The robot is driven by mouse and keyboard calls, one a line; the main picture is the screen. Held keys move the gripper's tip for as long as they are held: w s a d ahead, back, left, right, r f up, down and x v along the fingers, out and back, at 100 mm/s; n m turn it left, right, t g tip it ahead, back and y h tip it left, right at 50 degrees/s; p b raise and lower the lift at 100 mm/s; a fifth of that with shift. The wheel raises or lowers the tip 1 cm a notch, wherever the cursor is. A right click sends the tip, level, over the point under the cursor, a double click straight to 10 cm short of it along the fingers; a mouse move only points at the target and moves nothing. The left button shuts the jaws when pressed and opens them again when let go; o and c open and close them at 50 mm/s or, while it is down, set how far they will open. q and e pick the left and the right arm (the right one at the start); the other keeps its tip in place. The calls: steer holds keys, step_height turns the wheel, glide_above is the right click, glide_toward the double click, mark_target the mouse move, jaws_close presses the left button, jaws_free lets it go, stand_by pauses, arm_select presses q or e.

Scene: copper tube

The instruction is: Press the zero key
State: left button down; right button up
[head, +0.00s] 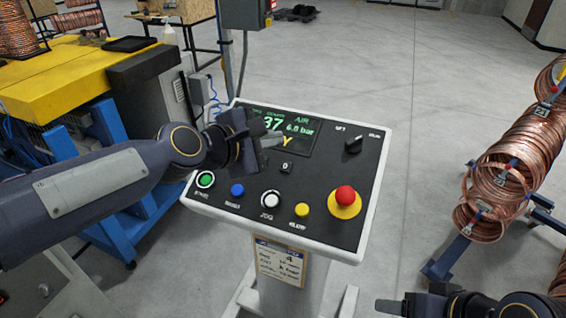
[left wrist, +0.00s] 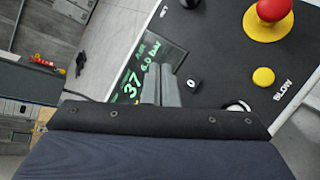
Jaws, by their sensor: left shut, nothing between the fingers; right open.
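The fingertips appear just above and left of the key in the head view, over the display's lower edge. In the left wrist view the fingers (left wrist: 160,84) are beside the key; I cannot tell their height above the panel. My right gripper (head: 388,306) is open at the bottom edge, away from the panel.
The display (head: 295,127) reads 37 and 6.0 bar. Around the key are a red mushroom button (head: 345,195), yellow (head: 302,210), white (head: 270,199), blue (head: 237,190) and green (head: 205,180) buttons, and a selector knob (head: 354,144). Copper coils (head: 520,150) stand at right.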

arm_select(q)
steer(key=shift+a, duration=0.1)
steer(key=shift+f, duration=0.1)
steer(key=b, duration=0.7)
glide_toward(289, 162)
steer(key=w+d, duration=0.1)
steer(key=w+d+r, duration=0.1)
steer(key=d, duration=0.1)
steer(key=shift+w+d+r, duration=0.1)
steer(key=shift+w+d, duration=0.05)
steer(key=shift+w, duration=0.2)
steer(key=shift+w+d+f+b, duration=0.1)
steer(key=shift+w+f+b, duration=0.15)
steer(key=shift+f+b, duration=0.25)
steer(key=shift+w+d+f+b, duration=0.1)
steer(key=shift+w+f+b, duration=0.25)
steer(key=shift+f, duration=0.15)
stand_by(0.4)
steer(key=shift+w+f, duration=0.15)
steer(key=shift+f, duration=0.2)
steer(key=shift+w+d+f+b, duration=0.1)
steer(key=shift+w+f+b, duration=0.05)
steer(key=shift+f+b, duration=0.4)
stand_by(0.5)
steer(key=shift+r, duration=0.15)
steer(key=shift+s+r+p, duration=0.35)
steer(key=shift+r+p, duration=0.4)
steer(key=shift+p, duration=0.05)
